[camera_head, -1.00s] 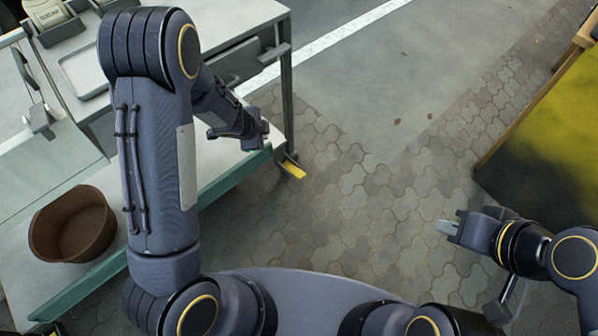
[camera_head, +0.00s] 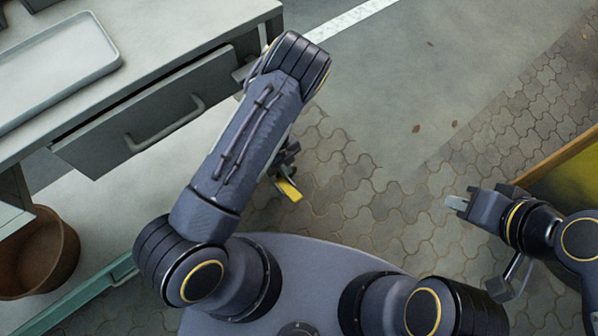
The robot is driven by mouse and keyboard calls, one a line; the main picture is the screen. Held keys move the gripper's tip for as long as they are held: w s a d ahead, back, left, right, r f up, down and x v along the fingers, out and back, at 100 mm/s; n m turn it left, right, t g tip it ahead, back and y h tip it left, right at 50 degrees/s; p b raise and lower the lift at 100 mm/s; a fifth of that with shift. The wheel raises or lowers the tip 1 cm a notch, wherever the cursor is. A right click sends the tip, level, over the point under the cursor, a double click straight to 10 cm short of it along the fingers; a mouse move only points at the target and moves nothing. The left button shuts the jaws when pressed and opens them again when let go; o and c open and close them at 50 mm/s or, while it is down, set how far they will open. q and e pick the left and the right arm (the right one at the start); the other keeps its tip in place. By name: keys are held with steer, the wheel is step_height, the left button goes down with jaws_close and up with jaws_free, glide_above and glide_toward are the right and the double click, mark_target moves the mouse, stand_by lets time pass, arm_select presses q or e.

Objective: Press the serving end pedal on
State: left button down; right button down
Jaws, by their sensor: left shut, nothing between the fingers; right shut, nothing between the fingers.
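A yellow pedal (camera_head: 290,190) sits low near the paved ground, under the end of the grey table, just right of my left arm. My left gripper (camera_head: 286,158) is mostly hidden behind my own forearm. Its dark visible part is right above the pedal in the picture and appears shut and empty. I cannot tell whether it touches the pedal. My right gripper (camera_head: 457,203) is shut and empty over the pavement at the right, well away from the pedal.
A grey table (camera_head: 190,30) with a drawer (camera_head: 150,120) and a pale tray (camera_head: 60,70) stands at the left. A brown bowl (camera_head: 40,255) is on the lower shelf. A yellow-topped table (camera_head: 570,185) is at the right. The pavement between is clear.

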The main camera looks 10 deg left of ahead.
mark_target(296, 196)
arm_select(q)
steer(key=shift+w+f, duration=0.15)
arm_select(e)
steer(key=shift+w, duration=0.25)
steer(key=shift+f, duration=0.1)
